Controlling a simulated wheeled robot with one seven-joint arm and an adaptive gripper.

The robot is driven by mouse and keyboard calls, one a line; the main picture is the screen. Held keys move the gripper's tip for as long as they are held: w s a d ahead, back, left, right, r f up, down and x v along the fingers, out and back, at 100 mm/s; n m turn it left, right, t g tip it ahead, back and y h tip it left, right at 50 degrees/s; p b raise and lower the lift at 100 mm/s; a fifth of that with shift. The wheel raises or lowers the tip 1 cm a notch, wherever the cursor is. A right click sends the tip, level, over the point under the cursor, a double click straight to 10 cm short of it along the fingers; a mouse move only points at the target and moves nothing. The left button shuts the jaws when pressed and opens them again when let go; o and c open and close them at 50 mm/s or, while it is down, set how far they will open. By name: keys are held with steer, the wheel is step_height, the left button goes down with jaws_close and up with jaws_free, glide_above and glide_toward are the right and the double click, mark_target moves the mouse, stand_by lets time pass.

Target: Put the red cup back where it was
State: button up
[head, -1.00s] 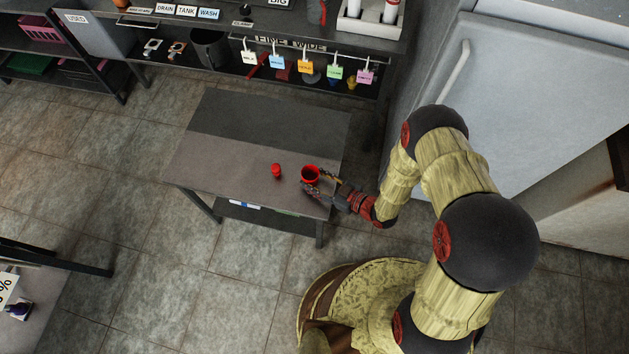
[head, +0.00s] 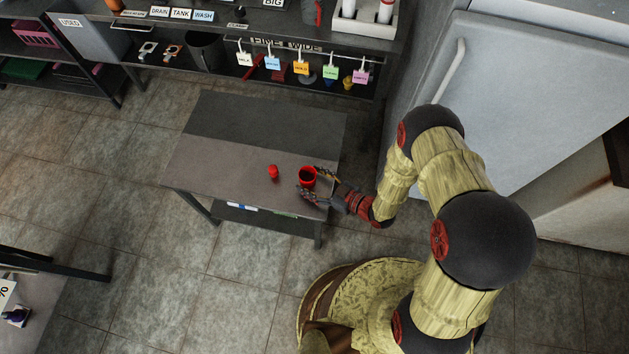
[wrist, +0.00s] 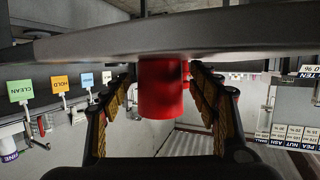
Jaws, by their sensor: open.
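The red cup (head: 308,184) stands upright on the small dark table (head: 225,165), near its right edge, with its dark open mouth facing up. My gripper (head: 309,180) is open, with one finger on each side of the cup. In the wrist view, which is upside down, the cup (wrist: 160,95) sits between the two spread fingers (wrist: 160,108), with a visible gap on each side. A small red object (head: 274,171) stands on the table just left of the cup.
Behind the table is a workbench with hanging coloured tags (head: 301,68) and a dark bin (head: 205,52). A grey fridge (head: 510,90) stands at the right. The left and back of the tabletop are clear.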

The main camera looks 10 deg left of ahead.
steer(key=shift+r, duration=0.2)
steer(key=p+v, duration=0.3)
steer(key=v, duration=0.9)
stand_by(0.4)
